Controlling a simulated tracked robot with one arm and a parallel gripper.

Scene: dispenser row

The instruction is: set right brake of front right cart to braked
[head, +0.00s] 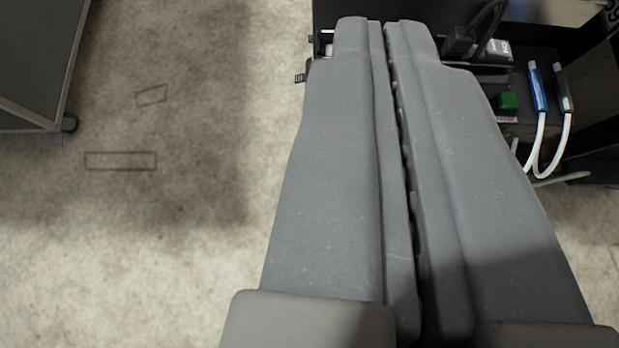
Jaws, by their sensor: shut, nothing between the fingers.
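My gripper (382,24) is shut and empty. Its two long grey fingers reach up the middle of the head view with only a thin dark slit between them. A dark grey cart (28,60) shows in part at the upper left, with a black caster (69,124) at its lower corner. A tiny bluish bit shows beside that caster, too small to tell what it is. The gripper is well to the right of this cart, apart from it. I cannot tell whether this is the front right cart, and no brake is clearly visible.
A black unit (550,85) lies behind and right of the fingers, partly hidden by them. The mottled floor (170,240) is open on the left.

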